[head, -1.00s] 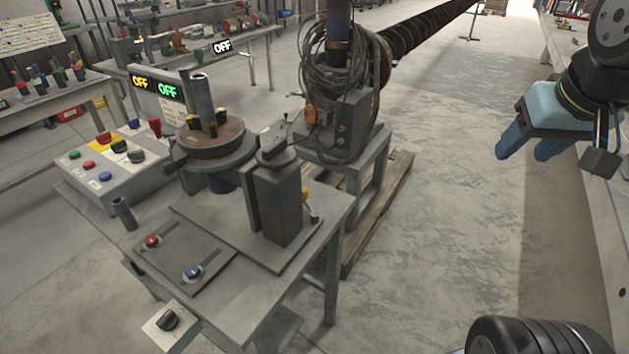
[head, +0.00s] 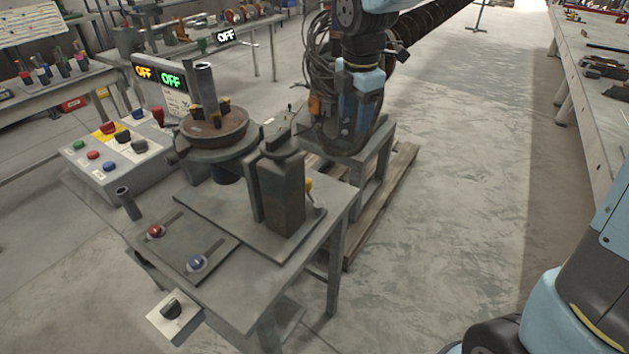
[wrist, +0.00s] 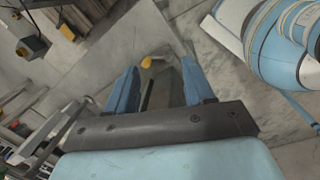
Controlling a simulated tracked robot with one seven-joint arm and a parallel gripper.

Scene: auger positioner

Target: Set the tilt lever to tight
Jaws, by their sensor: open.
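A small lever with a yellow grip (head: 309,186) sticks out from the right side of the grey upright post (head: 283,195) on the table. I take it for the tilt lever; no label on it is readable. In the wrist view, the yellow grip (wrist: 147,62) shows beyond and between the fingertips, at a distance. My gripper (head: 355,122) has two blue fingers and points down, above and to the right of the lever in the head view. In the wrist view, my gripper (wrist: 159,68) is open, with the fingers apart and nothing visibly held.
A round turntable (head: 213,132) stands left of the post. Red (head: 155,231) and blue (head: 197,263) knobs sit in slots in front. A button box (head: 118,158) is at left. Displays (head: 158,77) read OFF. A cable-wrapped machine (head: 322,95) stands behind; open floor lies right.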

